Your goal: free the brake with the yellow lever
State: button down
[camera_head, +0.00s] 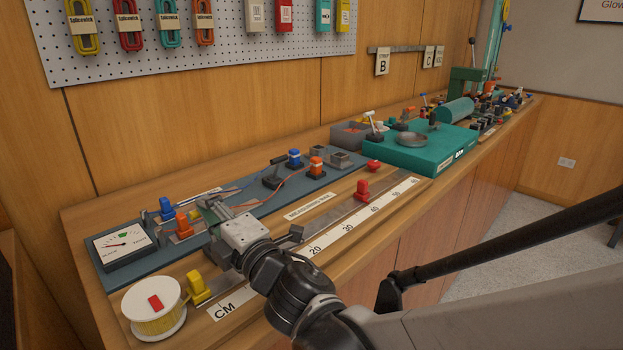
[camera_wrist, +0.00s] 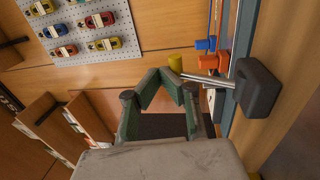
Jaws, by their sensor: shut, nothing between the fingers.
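My wrist and forearm hide part of the measuring rail.
A dial meter (camera_head: 123,245) and blue and orange terminals sit on a blue board behind the rail. A red stop (camera_head: 362,190) stands by the centimetre scale. In the wrist view a dark block on metal rods (camera_wrist: 258,88) is close at right. A teal scale (camera_head: 420,145) lies beyond.

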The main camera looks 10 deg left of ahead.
jog(key=shift+r, duration=0.1)
jog(key=s+d+r+p, duration=0.6)
jog(key=s+d+r, duration=0.1)
jog(key=d, duration=0.2)
jog(key=shift+d+r, duration=0.15)
jog(key=shift+r, duration=0.15)
jog(key=w+d+f+m+t+h+p, duration=0.15)
jog(key=w+d+m+h, duration=0.35)
jog(key=d+m+h, duration=0.5)
jog(key=w+d+f+m+t+h+p, duration=0.1)
jog(key=w+d+m+t+h, duration=0.2)
jog(key=d+m, duration=0.75)
jog(key=s+d+f+m+g+h, duration=0.1)
jog(key=s+d+f+m+g, duration=0.3)
jog(key=d, duration=0.3)
jog(key=s+d+f+m+g+h+p, duration=0.1)
jog(key=s+d+f+m+g, duration=0.3)
jog(key=s+d, duration=0.3)
jog(key=shift+s+d+g+h, duration=0.25)
jog(key=shift+d+g+h, duration=0.2)
jog(key=shift+g, duration=0.3)
